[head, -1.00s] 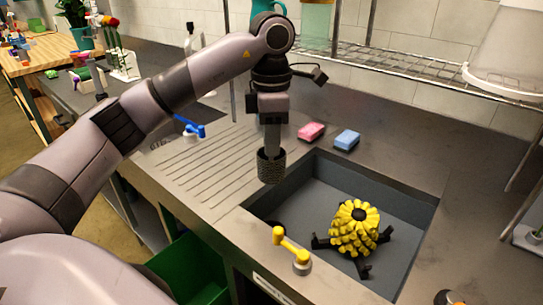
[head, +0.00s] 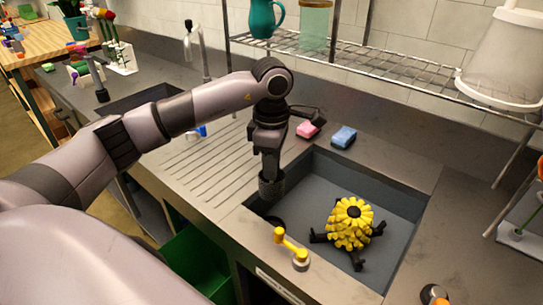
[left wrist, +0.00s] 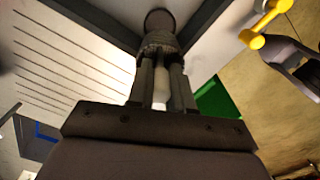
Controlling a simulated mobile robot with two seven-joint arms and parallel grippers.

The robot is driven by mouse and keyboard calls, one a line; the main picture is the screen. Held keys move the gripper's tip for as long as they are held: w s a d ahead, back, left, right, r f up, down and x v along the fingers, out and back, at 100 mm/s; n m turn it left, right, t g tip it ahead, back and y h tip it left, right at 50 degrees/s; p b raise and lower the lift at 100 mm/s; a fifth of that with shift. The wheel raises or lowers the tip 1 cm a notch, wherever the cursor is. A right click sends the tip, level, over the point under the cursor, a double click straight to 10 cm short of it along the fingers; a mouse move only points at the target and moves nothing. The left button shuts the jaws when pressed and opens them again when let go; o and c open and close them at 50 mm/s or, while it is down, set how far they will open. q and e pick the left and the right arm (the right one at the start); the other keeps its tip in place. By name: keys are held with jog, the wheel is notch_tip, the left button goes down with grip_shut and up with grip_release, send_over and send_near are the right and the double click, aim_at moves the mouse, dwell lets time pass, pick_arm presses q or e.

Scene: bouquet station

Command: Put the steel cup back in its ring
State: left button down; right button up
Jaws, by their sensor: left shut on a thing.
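The steel cup (head: 271,186) is dark grey with a rough, mesh-like wall. My left gripper (head: 271,170) points down and is shut on it, holding it upright above the near left corner of the sink. In the left wrist view the cup (left wrist: 158,42) shows at the fingertips. The dark ring (head: 273,222) lies low in that corner, below the cup; it also shows just beyond the cup in the left wrist view (left wrist: 159,20). The cup looks apart from the ring, though its underside is hidden.
A yellow brush-like piece with black feet (head: 350,222) stands in the sink (head: 395,195). A yellow-handled tap lever (head: 291,246) is on the near rim. Pink (head: 308,129) and blue (head: 344,137) sponges lie behind.

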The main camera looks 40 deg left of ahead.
aim_at(272, 196)
pick_arm(q)
jog(key=shift+f+b, duration=3.1)
jog(key=shift+f, duration=1.8)
jog(key=shift+f+b, duration=0.6)
jog(key=shift+f, duration=0.2)
jog(key=shift+f, duration=0.2)
jog(key=shift+f+b, duration=0.4)
jog(key=shift+b, duration=0.15)
jog(key=shift+f, duration=0.3)
jog(key=shift+f+b, duration=0.4)
jog(key=shift+b, duration=0.2)
jog(key=c, duration=0.9)
grip_release()
jog(key=shift+c, duration=0.2)
